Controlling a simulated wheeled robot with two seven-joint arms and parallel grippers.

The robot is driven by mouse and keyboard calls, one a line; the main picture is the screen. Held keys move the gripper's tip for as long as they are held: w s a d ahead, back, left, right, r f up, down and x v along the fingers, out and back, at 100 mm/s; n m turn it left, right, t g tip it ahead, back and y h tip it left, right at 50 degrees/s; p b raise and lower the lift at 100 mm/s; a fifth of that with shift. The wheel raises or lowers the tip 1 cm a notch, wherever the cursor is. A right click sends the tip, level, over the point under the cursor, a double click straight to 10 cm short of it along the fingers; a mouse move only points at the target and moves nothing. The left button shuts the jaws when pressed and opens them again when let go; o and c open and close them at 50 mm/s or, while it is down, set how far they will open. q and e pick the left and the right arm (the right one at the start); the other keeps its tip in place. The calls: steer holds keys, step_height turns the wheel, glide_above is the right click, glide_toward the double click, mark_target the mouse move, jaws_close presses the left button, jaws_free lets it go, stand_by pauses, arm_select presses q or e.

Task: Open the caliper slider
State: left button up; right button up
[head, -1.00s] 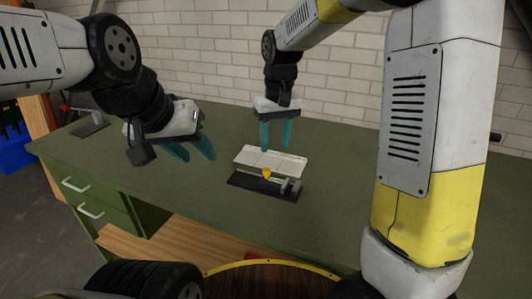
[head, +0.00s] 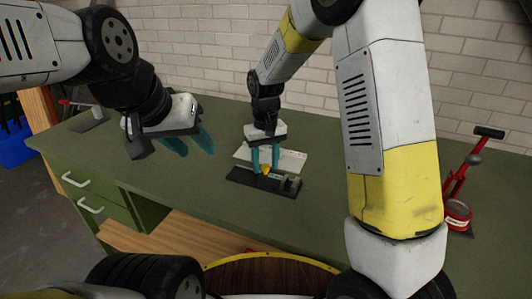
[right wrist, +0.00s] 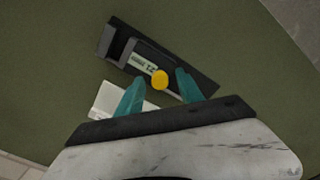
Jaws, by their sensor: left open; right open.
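The caliper (head: 264,180) lies on the green bench, a dark body with a grey scale and a yellow knob (head: 266,169). In the right wrist view the caliper (right wrist: 197,68) shows a small display beside the yellow knob (right wrist: 160,80). My right gripper (head: 265,170) is open, pointing down over the caliper. In the right wrist view its teal fingers (right wrist: 157,82) stand on either side of the knob, with gaps; I cannot tell their exact height. My left gripper (head: 190,148) is open and empty above the bench's left part.
A white card (head: 290,160) lies behind the caliper. A red tool with a black handle (head: 465,185) stands at the bench's right. A small red-handled device (head: 88,115) is at the far left.

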steer(key=shift+c, duration=0.4)
jaws_close()
stand_by(0.9)
